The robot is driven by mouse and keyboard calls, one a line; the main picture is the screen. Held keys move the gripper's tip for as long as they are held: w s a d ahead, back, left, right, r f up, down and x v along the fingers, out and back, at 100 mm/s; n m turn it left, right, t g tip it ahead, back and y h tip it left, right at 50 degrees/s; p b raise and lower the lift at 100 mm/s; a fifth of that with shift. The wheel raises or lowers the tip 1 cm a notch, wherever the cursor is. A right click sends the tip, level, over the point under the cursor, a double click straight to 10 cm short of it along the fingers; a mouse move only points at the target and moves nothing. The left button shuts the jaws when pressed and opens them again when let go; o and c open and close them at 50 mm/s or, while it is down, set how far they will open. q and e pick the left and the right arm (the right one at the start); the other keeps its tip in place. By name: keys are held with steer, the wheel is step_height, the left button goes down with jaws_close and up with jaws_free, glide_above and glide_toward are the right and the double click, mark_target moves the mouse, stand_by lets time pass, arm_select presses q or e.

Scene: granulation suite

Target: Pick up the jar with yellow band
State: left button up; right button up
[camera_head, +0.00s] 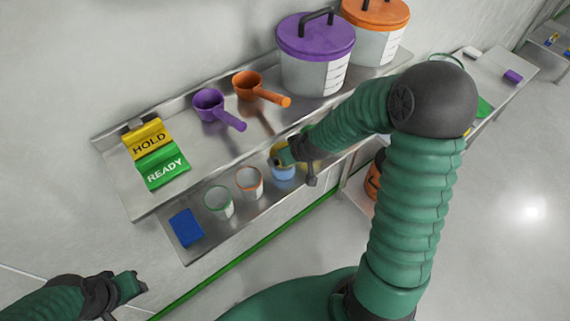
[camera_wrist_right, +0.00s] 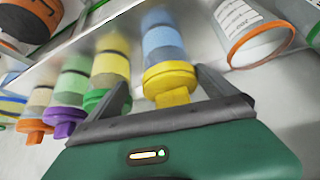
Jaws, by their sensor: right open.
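An orange-banded jar (camera_head: 250,183), a green-banded jar (camera_head: 218,204) and a blue block (camera_head: 186,228) share the lower shelf. Purple (camera_head: 211,104) and orange (camera_head: 249,86) scoops, a HOLD/READY sign (camera_head: 160,170) and purple-lidded (camera_head: 315,70) and orange-lidded (camera_head: 374,40) buckets stand above.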

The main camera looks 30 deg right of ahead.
steer(key=f, duration=0.1)
steer(key=w+a+f, duration=0.1)
steer(key=f, duration=0.1)
steer(key=w+f, duration=0.1)
steer(key=shift+a+f+p, duration=0.3)
steer(key=shift+f, duration=0.05)
steer(key=shift+d, duration=0.35)
steer(key=c, duration=0.8)
steer(key=shift+a, duration=0.1)
steer(key=c, duration=0.7)
steer(key=shift+a, duration=0.1)
steer(key=shift+c, duration=0.7)
steer(key=shift+r, duration=0.1)
